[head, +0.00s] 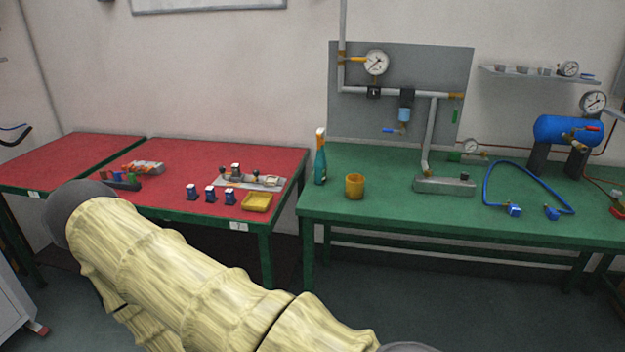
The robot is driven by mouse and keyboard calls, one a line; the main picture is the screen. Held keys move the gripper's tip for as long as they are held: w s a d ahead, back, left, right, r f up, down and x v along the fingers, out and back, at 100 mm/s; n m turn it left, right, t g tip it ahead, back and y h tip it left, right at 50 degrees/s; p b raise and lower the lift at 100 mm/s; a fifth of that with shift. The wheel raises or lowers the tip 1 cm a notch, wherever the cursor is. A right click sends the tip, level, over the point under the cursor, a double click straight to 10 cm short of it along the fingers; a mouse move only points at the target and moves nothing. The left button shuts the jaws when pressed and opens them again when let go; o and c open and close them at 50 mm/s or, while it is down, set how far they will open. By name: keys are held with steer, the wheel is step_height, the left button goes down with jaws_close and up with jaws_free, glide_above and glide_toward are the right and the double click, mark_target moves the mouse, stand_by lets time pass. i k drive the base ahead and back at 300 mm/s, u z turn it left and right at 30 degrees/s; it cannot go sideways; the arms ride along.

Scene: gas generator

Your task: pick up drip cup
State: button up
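A yellow-orange cup (354,186), which looks like the drip cup, stands upright near the left front part of the green table (400,217). Its open top faces up. A green bottle (320,162) with an orange and white top stands just to its left. My arm, in a pale cream sleeve, crosses the lower left of the head view, well in front of the tables. My gripper is not in view, so its state and what it may hold do not show.
A red table (170,155) at left holds several small blue items, a yellow tray (257,202) and tools. A blue hose (520,175) and blue tank (567,130) are at right. Grey floor lies in front.

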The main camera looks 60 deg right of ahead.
mark_target(355, 187)
steer(key=z, duration=0.3)
steer(key=i, duration=1.1)
steer(key=z, duration=1.5)
steer(key=i, duration=0.65)
steer(key=z, duration=0.7)
